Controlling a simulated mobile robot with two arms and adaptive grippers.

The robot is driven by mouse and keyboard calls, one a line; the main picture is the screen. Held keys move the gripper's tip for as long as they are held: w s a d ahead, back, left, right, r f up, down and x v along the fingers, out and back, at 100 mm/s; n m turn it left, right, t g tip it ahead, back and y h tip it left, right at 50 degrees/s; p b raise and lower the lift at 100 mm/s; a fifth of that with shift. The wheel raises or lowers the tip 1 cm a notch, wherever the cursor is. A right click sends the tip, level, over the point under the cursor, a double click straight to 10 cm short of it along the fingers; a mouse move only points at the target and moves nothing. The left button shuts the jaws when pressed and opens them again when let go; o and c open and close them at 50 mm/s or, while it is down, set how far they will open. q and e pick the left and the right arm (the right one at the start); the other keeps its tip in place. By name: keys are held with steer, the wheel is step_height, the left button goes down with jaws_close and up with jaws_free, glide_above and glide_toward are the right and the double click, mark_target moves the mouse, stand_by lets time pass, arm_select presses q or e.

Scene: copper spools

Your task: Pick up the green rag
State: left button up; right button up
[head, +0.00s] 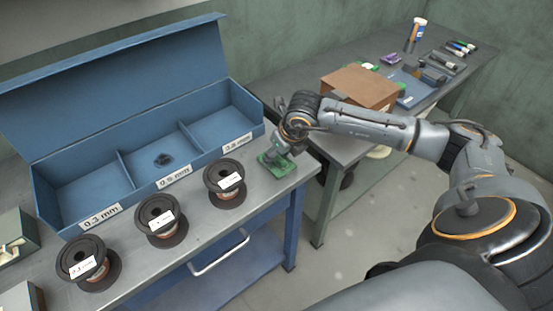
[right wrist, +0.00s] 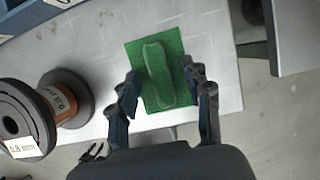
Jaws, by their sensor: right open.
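The green rag (head: 285,168) lies on the grey bench top near its right end, close to the front right corner of the blue box. In the right wrist view the rag (right wrist: 172,48) is a flat green square with a raised, paler fold along its middle. My right gripper (head: 278,153) is over the rag and hides part of it in the head view. In the right wrist view the right gripper (right wrist: 160,78) is open, with a finger on each side of the fold and nothing between them held. My left gripper is not in view.
Black spools with copper wire stand left of the rag, the nearest one (head: 226,184) close by. The blue compartment box (head: 75,206) with its raised lid is behind them. A second table (head: 345,150) with a cardboard box (head: 358,86) stands to the right.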

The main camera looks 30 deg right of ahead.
steer(key=shift+c, duration=0.6)
jaws_close()
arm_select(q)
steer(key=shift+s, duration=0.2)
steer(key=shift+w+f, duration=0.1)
arm_select(e)
steer(key=shift+r, duration=0.15)
steer(key=shift+r+b, duration=0.45)
steer(key=shift+r, duration=0.1)
arm_select(q)
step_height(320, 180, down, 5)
steer(key=b, duration=0.4)
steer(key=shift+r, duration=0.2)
arm_select(e)
steer(key=s+a+r, duration=0.4)
steer(key=s+r, duration=0.7)
steer(key=s, duration=0.2)
steer(key=shift+s+r, duration=0.3)
steer(key=shift+r, duration=0.1)
steer(key=shift+d, duration=0.1)
